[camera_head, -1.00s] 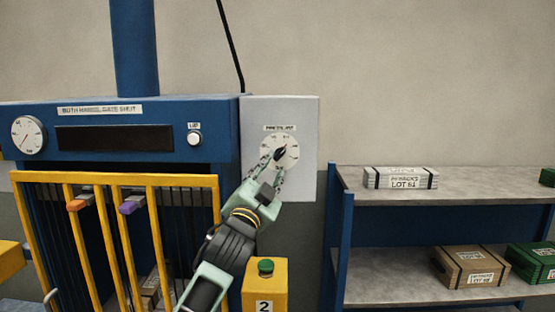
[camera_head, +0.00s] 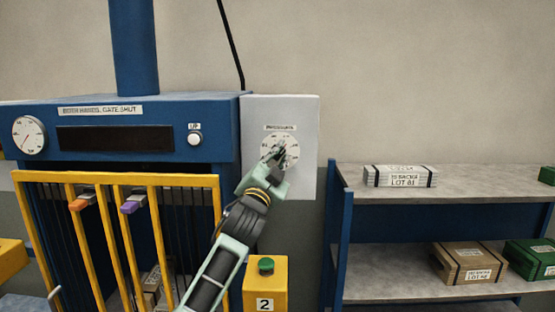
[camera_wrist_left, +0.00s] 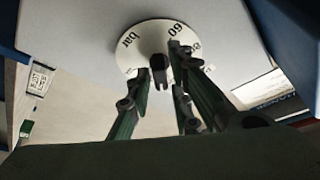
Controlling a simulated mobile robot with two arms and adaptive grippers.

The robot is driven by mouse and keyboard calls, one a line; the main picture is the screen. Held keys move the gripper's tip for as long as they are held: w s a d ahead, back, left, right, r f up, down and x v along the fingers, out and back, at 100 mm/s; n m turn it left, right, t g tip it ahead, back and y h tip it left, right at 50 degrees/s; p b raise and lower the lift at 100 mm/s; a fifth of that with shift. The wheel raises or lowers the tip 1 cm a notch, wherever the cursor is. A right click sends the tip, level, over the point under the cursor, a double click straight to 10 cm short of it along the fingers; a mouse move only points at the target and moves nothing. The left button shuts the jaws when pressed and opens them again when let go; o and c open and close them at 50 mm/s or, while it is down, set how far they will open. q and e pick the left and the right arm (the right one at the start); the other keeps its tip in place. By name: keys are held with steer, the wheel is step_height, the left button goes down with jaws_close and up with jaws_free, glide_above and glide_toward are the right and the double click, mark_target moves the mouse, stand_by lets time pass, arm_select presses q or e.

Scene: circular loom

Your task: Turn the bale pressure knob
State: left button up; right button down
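The bale pressure knob is a small dark pointer knob at the middle of a white round dial (camera_head: 292,155) on a pale grey panel (camera_head: 305,110). My left gripper (camera_head: 274,154) is in front of the dial in the head view and covers most of the knob. In the left wrist view the knob (camera_wrist_left: 158,70) stands between the fingers of my left gripper (camera_wrist_left: 160,62), on the dial (camera_wrist_left: 150,38) marked "bar" and "60". The fingers are apart, with narrow gaps to the knob; I see no clear contact. My right gripper is not in view.
The blue press (camera_head: 70,108) with a gauge, an UP button (camera_head: 194,138) and a yellow barred gate (camera_head: 115,178) is at left. A yellow post (camera_head: 265,290) with a green button stands below the panel. Shelves (camera_head: 470,200) with labelled bales are at right.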

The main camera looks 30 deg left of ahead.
arm_select(q)
jaws_close()
steer(key=shift+r+p, duration=0.2)
steer(key=shift+p, duration=0.25)
steer(key=m+h+p, duration=0.1)
steer(key=m+p, duration=0.2)
steer(key=p, duration=0.1)
steer(key=m+g+h+p, duration=0.1)
steer(key=m+p, duration=0.2)
steer(key=p, duration=0.1)
steer(key=shift+a+m+h, duration=0.1)
steer(key=shift+m+h, duration=0.3)
steer(key=shift+o, duration=2.1)
jaws_free()
steer(key=shift+s, duration=0.1)
